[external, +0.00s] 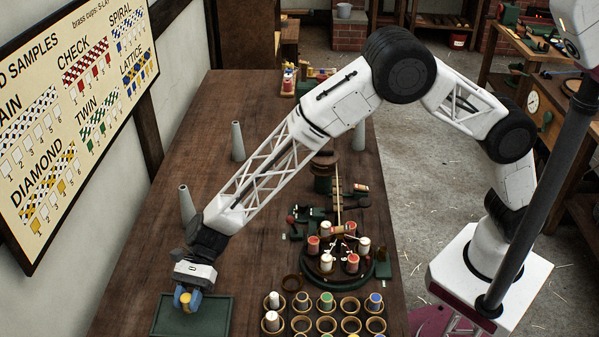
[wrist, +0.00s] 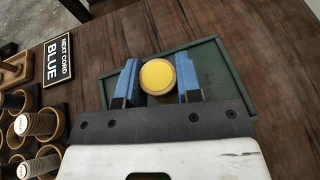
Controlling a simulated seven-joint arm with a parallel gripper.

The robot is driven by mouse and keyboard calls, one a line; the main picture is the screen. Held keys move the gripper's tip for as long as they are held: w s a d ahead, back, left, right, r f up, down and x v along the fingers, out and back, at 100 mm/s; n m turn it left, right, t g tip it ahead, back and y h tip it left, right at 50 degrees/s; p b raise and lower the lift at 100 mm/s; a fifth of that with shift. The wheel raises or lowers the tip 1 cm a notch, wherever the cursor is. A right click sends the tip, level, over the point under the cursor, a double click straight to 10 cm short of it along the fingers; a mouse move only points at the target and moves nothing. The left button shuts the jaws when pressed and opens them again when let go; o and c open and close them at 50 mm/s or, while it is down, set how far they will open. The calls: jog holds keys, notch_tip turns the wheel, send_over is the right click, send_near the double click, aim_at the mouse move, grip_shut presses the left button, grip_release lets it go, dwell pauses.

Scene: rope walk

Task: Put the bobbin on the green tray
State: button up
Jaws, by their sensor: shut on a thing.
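My gripper (external: 187,297) is over the green tray (external: 218,316) at the front left of the table in the external view. In the wrist view, my gripper (wrist: 158,82) has its two blue fingers shut on a bobbin (wrist: 158,76) with a round yellow end. The bobbin also shows as a small yellow shape (external: 185,298) in the external view. The green tray (wrist: 212,65) lies behind the bobbin in the wrist view, and its bare floor shows beside the fingers. I cannot tell whether the bobbin touches the tray.
A rack of round cups (external: 350,306), some holding bobbins, stands right of the tray. A green round machine with several bobbins (external: 327,262) is behind it. Grey cones (external: 187,204) stand on the left. A black sign reading "BLUE" (wrist: 57,60) lies near the tray.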

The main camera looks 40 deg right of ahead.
jog(key=shift+f, duration=0.1)
jog(key=shift+f, duration=1.65)
jog(key=shift+f, duration=0.15)
jog(key=o, duration=0.9)
jog(key=v, duration=1.2)
jog(key=shift+r, duration=0.2)
